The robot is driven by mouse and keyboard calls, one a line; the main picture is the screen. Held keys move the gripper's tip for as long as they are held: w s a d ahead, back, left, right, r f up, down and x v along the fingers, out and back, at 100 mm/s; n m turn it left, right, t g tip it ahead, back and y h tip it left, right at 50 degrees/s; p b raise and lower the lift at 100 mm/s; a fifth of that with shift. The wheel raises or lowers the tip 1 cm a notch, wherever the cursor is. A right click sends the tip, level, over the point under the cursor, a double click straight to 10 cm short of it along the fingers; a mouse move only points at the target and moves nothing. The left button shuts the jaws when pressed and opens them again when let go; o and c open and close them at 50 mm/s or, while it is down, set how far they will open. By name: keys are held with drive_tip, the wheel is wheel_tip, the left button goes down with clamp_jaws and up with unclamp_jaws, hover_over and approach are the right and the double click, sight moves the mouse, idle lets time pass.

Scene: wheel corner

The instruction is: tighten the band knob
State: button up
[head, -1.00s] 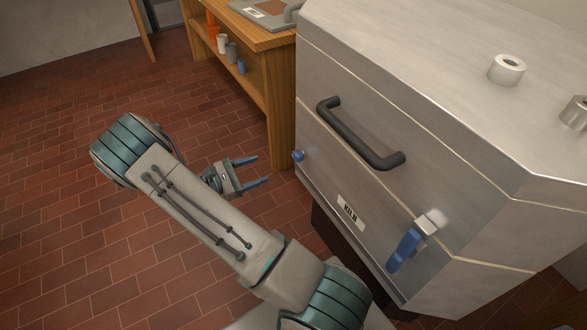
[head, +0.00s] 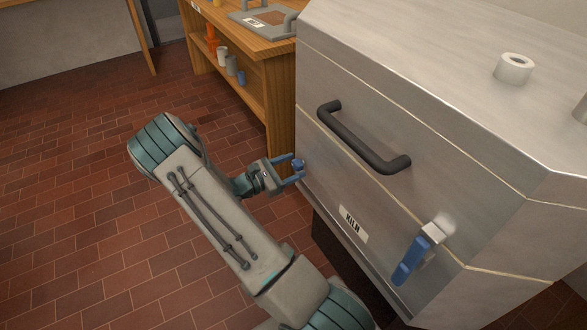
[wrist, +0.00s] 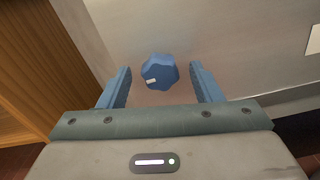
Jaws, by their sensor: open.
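The band knob (wrist: 160,71) is a blue, lobed knob with a small white mark on its left side, on the metal front of the kiln (head: 380,75). In the wrist view it lies between and slightly beyond the fingertips, with a gap on each side. In the head view the knob (head: 298,164) is at the kiln's left edge, partly hidden by my fingers. My gripper (head: 295,168) is open, with its blue fingers pointing at the kiln front on either side of the knob. It holds nothing.
A dark bar handle (head: 365,142) sticks out above and right of the knob. A blue lever latch (head: 417,255) is further right. A wooden shelf unit (head: 281,120) stands close on the left. The brick floor (head: 80,240) is clear at left.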

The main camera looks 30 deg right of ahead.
drive_tip(key=shift+d, duration=0.4)
drive_tip(key=c, duration=1)
drive_tip(key=shift+m, duration=0.3)
